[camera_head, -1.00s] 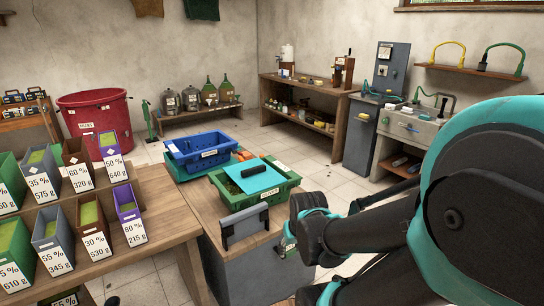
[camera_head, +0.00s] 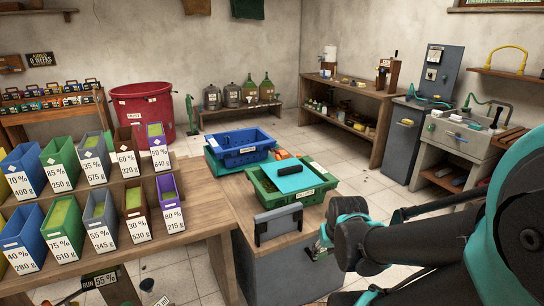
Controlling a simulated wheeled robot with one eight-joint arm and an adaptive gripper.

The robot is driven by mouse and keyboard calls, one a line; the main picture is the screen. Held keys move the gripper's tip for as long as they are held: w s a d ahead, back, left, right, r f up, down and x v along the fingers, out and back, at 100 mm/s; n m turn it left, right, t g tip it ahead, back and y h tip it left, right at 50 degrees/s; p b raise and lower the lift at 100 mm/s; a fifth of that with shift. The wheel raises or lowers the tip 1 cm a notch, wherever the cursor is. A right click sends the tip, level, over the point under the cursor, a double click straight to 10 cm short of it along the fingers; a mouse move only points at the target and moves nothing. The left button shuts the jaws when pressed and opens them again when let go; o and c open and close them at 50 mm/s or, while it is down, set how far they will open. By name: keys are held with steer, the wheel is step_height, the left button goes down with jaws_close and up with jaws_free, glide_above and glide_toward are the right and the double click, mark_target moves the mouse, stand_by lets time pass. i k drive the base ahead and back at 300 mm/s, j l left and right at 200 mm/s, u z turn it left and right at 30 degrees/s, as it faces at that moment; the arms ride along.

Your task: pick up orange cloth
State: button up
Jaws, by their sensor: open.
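A small orange item (camera_head: 282,155), perhaps the orange cloth, shows on the wooden bench behind the green crate (camera_head: 262,199), beside the blue crate (camera_head: 240,157). It is mostly hidden by the green crate, and I cannot tell its shape. My gripper (camera_head: 319,249) is at the near right side of the bench, low and apart from the orange item. It is small in view; it is open and I see nothing in it.
A teal sheet with a dark bar (camera_head: 291,169) lies across the green crate. A grey board (camera_head: 278,224) stands at the bench's near edge. Labelled bins fill the stepped table (camera_head: 190,228) at left. A red tub (camera_head: 142,109) stands behind. Tiled floor is open beyond the bench.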

mark_target(283, 155)
steer(key=i+l+z, duration=0.15)
steer(key=l, duration=0.2)
steer(key=l+z, duration=0.2)
steer(key=i+l+z, duration=0.15)
steer(key=l, duration=0.25)
steer(key=i+l+z, duration=0.7)
steer(key=l+z, duration=0.15)
steer(key=i+l+z, duration=0.25)
steer(key=i+z, duration=0.2)
steer(key=i+l+u, duration=0.1)
steer(key=i+u, duration=0.15)
steer(key=i, duration=0.3)
steer(key=i+l+u, duration=0.25)
steer(key=i, duration=0.35)
steer(key=i+j+u, duration=0.2)
steer(key=u, duration=0.2)
steer(key=i+u, duration=1.6)
steer(key=i+l+u, duration=0.2)
steer(key=i+u, duration=0.25)
steer(key=i+l+u, duration=0.9)
